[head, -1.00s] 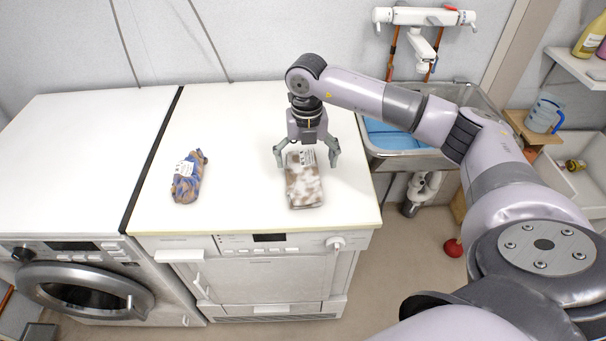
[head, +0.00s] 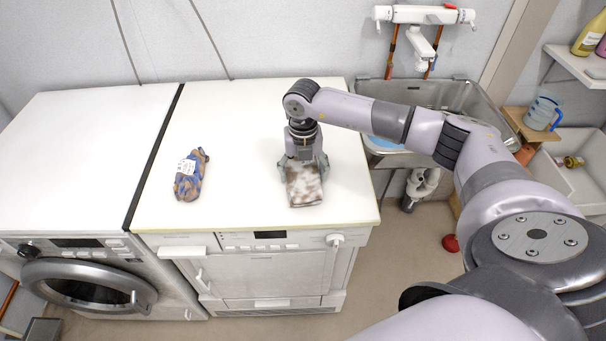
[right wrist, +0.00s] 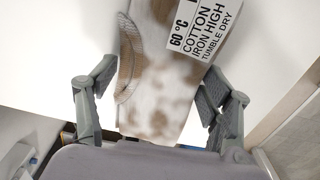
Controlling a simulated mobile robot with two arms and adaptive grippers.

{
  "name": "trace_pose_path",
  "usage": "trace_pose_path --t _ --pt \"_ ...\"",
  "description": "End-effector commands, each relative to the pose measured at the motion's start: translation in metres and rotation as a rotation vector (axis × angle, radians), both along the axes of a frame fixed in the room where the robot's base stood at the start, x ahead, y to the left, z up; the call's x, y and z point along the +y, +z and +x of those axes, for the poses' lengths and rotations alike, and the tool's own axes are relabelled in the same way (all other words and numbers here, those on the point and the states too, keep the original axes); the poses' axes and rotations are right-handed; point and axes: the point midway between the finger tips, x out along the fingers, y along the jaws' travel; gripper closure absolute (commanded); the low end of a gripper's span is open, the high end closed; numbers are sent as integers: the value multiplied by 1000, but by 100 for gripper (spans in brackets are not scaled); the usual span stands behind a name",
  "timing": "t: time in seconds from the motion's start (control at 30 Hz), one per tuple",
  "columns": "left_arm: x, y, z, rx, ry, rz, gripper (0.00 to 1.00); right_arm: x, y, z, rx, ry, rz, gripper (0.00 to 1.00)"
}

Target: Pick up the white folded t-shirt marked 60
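The folded white t-shirt (head: 305,190) with brown stains lies on the white top of the right-hand machine. In the right wrist view the shirt (right wrist: 160,95) carries a white label reading 60 °C, cotton, iron high, tumble dry. My right gripper (head: 304,169) is low over the shirt's far end, pointing down. In the right wrist view its fingers (right wrist: 158,88) stand on either side of the shirt, with a gap at the left finger; the right finger is close to the edge, and contact is unclear. My left gripper is out of view.
A blue and brown folded garment (head: 188,178) with a white label lies to the left on the same machine top (head: 240,130). A metal sink (head: 440,97) stands to the right, behind my right arm. The counter between the garments is clear.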

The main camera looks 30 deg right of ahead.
Motion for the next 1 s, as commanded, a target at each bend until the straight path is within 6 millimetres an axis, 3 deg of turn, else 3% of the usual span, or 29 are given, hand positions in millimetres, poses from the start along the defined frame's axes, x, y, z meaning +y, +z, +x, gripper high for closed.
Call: trace_pose_path --t 0.47,0.77,1.0 --pt "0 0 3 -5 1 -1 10 0 0 0 0 0 0 61" --pt "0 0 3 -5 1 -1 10 0 2 0 -1 0 0 62" --pt "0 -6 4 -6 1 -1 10 0 24 2 -6 -1 0 62"
